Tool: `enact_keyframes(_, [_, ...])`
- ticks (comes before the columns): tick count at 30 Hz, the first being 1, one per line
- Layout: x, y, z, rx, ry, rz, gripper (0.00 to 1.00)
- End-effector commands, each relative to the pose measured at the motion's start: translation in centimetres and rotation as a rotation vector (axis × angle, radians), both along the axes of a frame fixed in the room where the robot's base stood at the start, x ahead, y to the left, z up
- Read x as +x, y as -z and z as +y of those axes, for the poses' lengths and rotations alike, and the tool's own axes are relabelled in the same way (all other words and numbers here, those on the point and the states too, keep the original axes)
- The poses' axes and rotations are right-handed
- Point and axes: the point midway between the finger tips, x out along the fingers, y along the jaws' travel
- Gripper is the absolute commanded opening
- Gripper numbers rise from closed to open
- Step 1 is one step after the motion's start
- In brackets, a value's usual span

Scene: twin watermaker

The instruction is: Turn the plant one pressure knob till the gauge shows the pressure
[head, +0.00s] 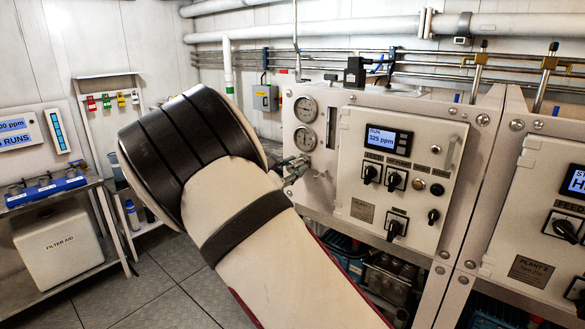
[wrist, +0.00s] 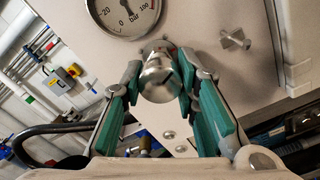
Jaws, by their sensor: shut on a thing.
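The round metal pressure knob (wrist: 160,78) sits in the middle of the wrist view, just below a gauge. My gripper (wrist: 162,70) is shut on it, with a green-padded finger on each side. The gauge (wrist: 125,14) is cut off by the top edge; its bar scale shows 20, 0 and 100. Its needle is only partly in view, so I cannot read the pressure. My gripper (head: 292,170) is mostly hidden behind my arm there.
The plant one display (head: 388,141) reads RUN, 325 ppm, above several black switches (head: 371,174). A plant two panel (head: 540,230) stands at the right. A bench (head: 60,200) and a filter aid box (head: 62,250) are at the left. Floor shows between them.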

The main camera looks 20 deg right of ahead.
Motion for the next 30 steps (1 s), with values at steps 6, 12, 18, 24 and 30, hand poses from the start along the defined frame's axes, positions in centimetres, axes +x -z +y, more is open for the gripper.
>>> enact_keyframes(6, [-0.02, -0.05, 0.00, 0.043, 0.001, -0.061, 0.00])
enact_keyframes(12, [0.00, -0.04, 0.01, 0.058, 0.001, -0.081, 0.00])
enact_keyframes(18, [-0.01, -0.03, 0.00, 0.058, 0.001, -0.081, 0.00])
enact_keyframes(24, [-0.01, -0.03, 0.00, 0.058, 0.001, -0.081, 0.43])
enact_keyframes(30, [-0.01, -0.02, 0.01, 0.058, 0.001, -0.081, 0.49])
